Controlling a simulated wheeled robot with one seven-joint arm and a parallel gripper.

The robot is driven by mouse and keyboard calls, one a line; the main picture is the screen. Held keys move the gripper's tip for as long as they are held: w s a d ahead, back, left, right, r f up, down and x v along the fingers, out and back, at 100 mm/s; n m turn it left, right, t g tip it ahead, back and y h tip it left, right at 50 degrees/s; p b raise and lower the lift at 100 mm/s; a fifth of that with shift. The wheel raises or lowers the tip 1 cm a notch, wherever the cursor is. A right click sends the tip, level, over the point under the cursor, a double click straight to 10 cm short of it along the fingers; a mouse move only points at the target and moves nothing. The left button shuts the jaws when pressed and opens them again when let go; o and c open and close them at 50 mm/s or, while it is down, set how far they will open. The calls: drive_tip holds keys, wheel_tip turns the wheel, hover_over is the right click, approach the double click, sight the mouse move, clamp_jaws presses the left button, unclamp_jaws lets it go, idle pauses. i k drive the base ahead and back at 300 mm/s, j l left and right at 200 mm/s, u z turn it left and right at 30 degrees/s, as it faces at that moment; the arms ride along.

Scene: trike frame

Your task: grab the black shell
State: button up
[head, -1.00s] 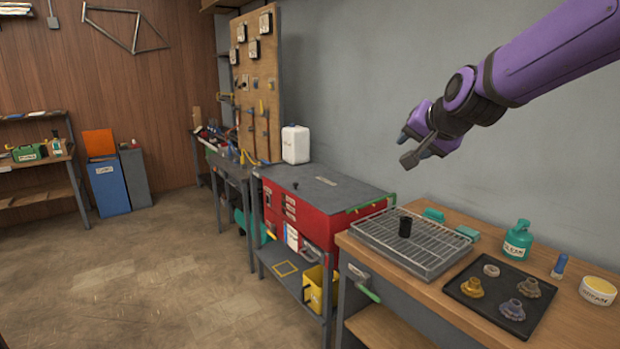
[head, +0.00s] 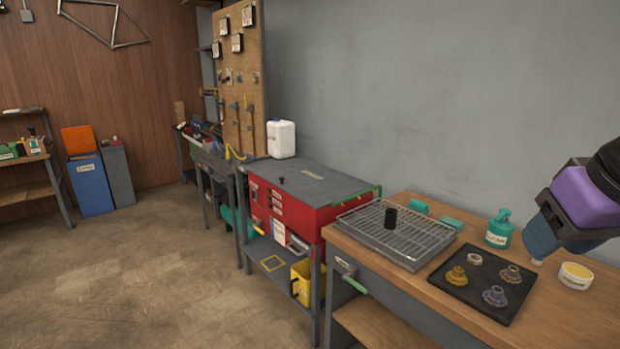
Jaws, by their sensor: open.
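The black shell (head: 390,218) is a short, dark, upright cylinder. It stands on the wire rack of a shallow metal tray (head: 418,262) on the wooden workbench. My gripper (head: 541,240) is at the right of the picture, well to the right of the shell and apart from it. It points down over the bench beside the green bottle. It is open; its fingers show only in part, from the side. A small blue tube (head: 537,262) is mostly hidden behind my gripper, with only its pale lower end showing.
A black mat (head: 455,294) with several gear-like parts lies in front of my gripper. A red cabinet (head: 297,220) stands to the left.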

sight(390, 217)
drive_tip(key=i+j+z, duration=0.55)
drive_tip(key=i+j, duration=0.25)
drive_tip(key=i+j+z, duration=0.25)
drive_tip(key=i+j, duration=0.15)
drive_tip(key=j, duration=0.15)
drive_tip(key=i+j+z, duration=0.25)
drive_tip(key=j, duration=0.3)
drive_tip(key=i, duration=0.05)
